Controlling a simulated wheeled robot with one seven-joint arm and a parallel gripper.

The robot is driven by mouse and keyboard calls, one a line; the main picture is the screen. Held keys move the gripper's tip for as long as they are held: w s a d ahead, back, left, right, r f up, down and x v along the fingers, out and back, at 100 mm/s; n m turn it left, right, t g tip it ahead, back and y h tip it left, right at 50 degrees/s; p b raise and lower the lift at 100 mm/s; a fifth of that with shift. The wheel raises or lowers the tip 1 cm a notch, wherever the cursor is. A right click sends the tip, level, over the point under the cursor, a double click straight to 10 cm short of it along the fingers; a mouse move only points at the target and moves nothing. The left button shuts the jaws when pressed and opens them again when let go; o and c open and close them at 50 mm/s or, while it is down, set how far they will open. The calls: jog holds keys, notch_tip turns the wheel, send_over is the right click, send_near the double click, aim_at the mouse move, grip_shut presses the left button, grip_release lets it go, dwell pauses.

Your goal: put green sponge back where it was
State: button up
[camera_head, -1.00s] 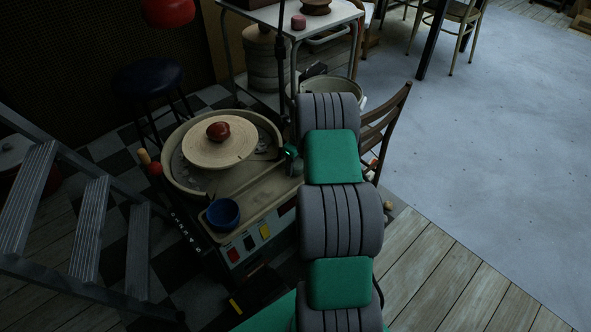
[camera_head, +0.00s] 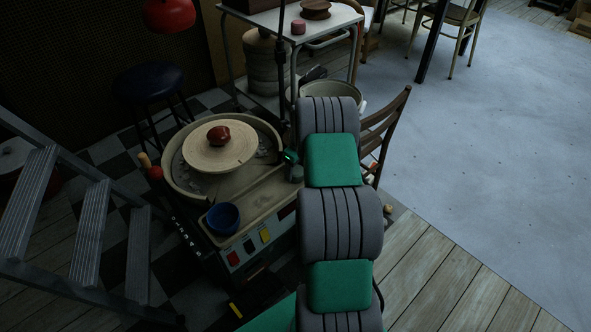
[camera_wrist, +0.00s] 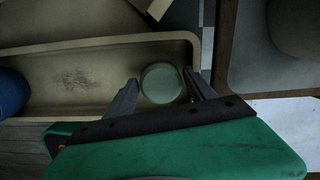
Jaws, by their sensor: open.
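The green sponge (camera_wrist: 160,84) shows in the wrist view as a pale green round piece at the right end of a beige tray (camera_wrist: 95,50). My gripper (camera_wrist: 161,77) is open, with one finger on each side of the sponge. I cannot tell whether either finger touches it. In the head view the sponge (camera_head: 297,174) is a small grey-green piece at the right edge of the pottery wheel's tray (camera_head: 262,193), beside my arm. My arm hides much of that area.
A blue bowl (camera_head: 223,218) stands at the tray's front left. A reddish-brown pot (camera_head: 218,136) sits on the wheel head (camera_head: 222,158). A wooden chair (camera_head: 384,130) stands close behind my arm. A metal stepladder (camera_head: 90,225) is at left. Open floor (camera_head: 480,150) lies at right.

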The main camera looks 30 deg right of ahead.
aim_at(297, 172)
notch_tip(297, 172, up, 12)
jog(key=s+p, duration=0.1)
jog(key=p, duration=0.6)
jog(key=s+a+r+n, duration=0.3)
jog(key=a+r+n, duration=0.9)
jog(key=a, duration=0.1)
jog(key=s+a+r+n, duration=0.3)
jog(key=s+a+n, duration=0.4)
jog(key=s+n, duration=0.2)
jog(key=s+a+r+n+t, duration=0.1)
jog(key=s+a+r+n, duration=0.2)
jog(key=s+a+n, duration=0.4)
jog(key=s+n, duration=0.2)
jog(key=n, duration=0.2)
jog(key=shift+s+a, duration=0.15)
jog(key=shift+s, duration=0.25)
jog(key=shift+r, duration=0.1)
jog(key=shift+c, duration=0.2)
